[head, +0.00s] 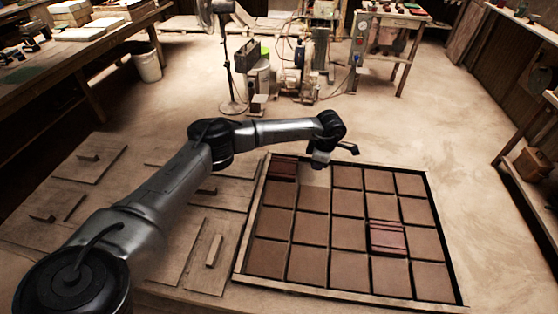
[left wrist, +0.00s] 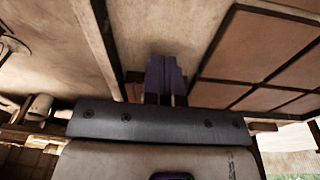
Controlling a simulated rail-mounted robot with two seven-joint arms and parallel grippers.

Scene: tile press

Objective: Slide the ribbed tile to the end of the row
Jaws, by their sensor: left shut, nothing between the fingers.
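The tile tray (head: 238,268) holds a grid of mostly plain brown tiles. One dark red ribbed tile (head: 284,167) lies in the far left corner cell. A second dark red ribbed tile (head: 388,238) lies further right, nearer the front. The cell beside the corner ribbed tile shows a pale bare floor (head: 315,177). My left gripper (head: 321,162) is over the far edge of this cell, right of the corner ribbed tile. In the left wrist view its fingers (left wrist: 165,75) are together and empty. I cannot tell whether they touch the tray. My right gripper is not in view.
Wooden boards with handles (head: 210,255) lie left of the tray. Plain tiles (left wrist: 255,48) and a tray divider show near the fingers in the left wrist view. A fan (head: 228,60) stands behind, and a workbench (head: 70,60) is at the far left. Open floor lies right of the tray.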

